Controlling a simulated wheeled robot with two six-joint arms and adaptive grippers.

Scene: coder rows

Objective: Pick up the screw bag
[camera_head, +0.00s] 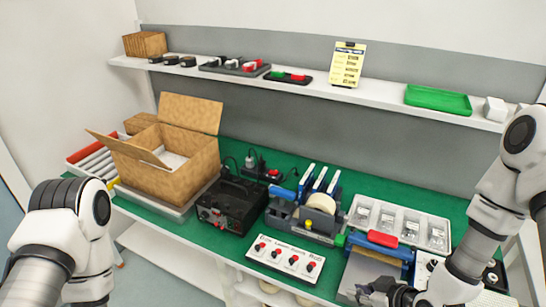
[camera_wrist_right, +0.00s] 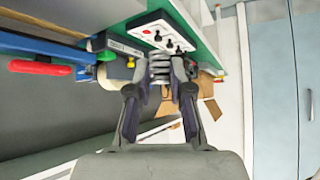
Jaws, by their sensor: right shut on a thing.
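My right gripper (camera_head: 378,292) is low at the front right of the bench in the head view, in front of the blue-handled device. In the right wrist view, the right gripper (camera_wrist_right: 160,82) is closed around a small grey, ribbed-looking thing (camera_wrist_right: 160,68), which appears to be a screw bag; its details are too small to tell. A white tray (camera_head: 352,224) with several compartments holds small clear bags with dark contents (camera_head: 386,220) at the back right of the bench. My left arm shows at the lower left, but its gripper is out of view.
An open cardboard box (camera_head: 150,165) is at the left. A device with a red-tipped blue handle (camera_head: 382,239) stands right of centre.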

